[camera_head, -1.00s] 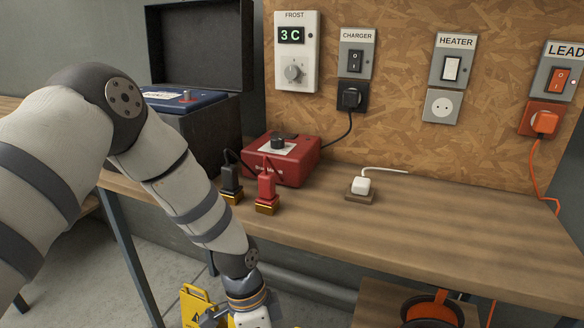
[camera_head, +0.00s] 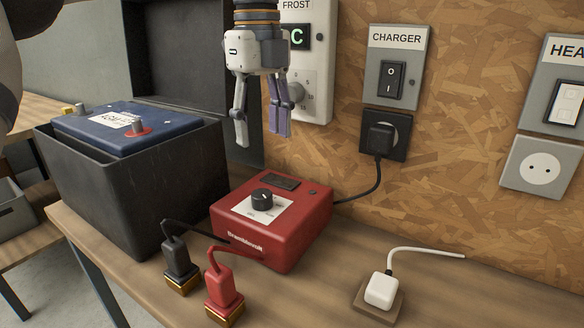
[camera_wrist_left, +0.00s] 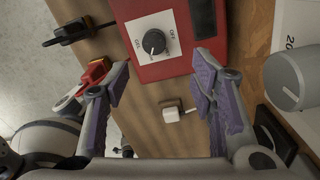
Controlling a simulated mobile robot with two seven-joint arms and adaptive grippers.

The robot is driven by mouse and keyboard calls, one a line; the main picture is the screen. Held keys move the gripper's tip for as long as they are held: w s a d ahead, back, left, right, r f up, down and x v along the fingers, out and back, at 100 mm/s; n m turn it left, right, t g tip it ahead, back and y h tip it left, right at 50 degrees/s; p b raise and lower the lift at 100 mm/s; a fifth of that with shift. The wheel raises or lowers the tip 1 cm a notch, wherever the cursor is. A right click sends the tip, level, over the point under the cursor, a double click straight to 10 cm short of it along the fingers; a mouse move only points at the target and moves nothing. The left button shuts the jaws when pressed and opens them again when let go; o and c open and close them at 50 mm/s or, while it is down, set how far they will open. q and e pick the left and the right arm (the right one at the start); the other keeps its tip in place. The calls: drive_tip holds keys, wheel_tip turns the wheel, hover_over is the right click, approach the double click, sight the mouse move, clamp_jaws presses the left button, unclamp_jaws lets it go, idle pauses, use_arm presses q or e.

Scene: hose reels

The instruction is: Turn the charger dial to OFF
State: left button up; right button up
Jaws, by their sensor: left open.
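The red charger (camera_head: 305,225) sits on the wooden bench, with a black round dial (camera_head: 262,197) on a white label on its top. My left gripper (camera_head: 261,136) hangs fingers down above the charger, open and empty, clear of the dial. In the left wrist view the charger (camera_wrist_left: 180,68) and its dial (camera_wrist_left: 154,41) lie beyond the open fingers (camera_wrist_left: 161,78). The dial shows between the fingertips, toward the top of that picture. Small lettering surrounds the dial; I cannot tell surely which mark it points to. My right gripper is not in view.
A black box with a blue battery (camera_head: 120,128) stands left of the charger. Black (camera_head: 180,263) and red (camera_head: 224,290) clamps lie in front, a white plug (camera_head: 381,290) to the right. The charger switch (camera_head: 393,80) and frost controller (camera_head: 318,85) are on the back board.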

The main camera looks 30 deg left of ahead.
sight(261, 194)
use_arm(q)
drive_tip(key=shift+s+f, duration=0.4)
drive_tip(key=shift+f, duration=0.2)
drive_tip(key=shift+s+f, duration=0.35)
drive_tip(key=shift+f, duration=0.2)
wheel_tip(261, 194, down, 9)
drive_tip(key=shift+w+f+p, duration=0.1)
drive_tip(key=shift+w+p, duration=0.05)
drive_tip(key=shift+p, duration=0.15)
drive_tip(key=shift+c, duration=0.6)
drive_tip(key=c, duration=1)
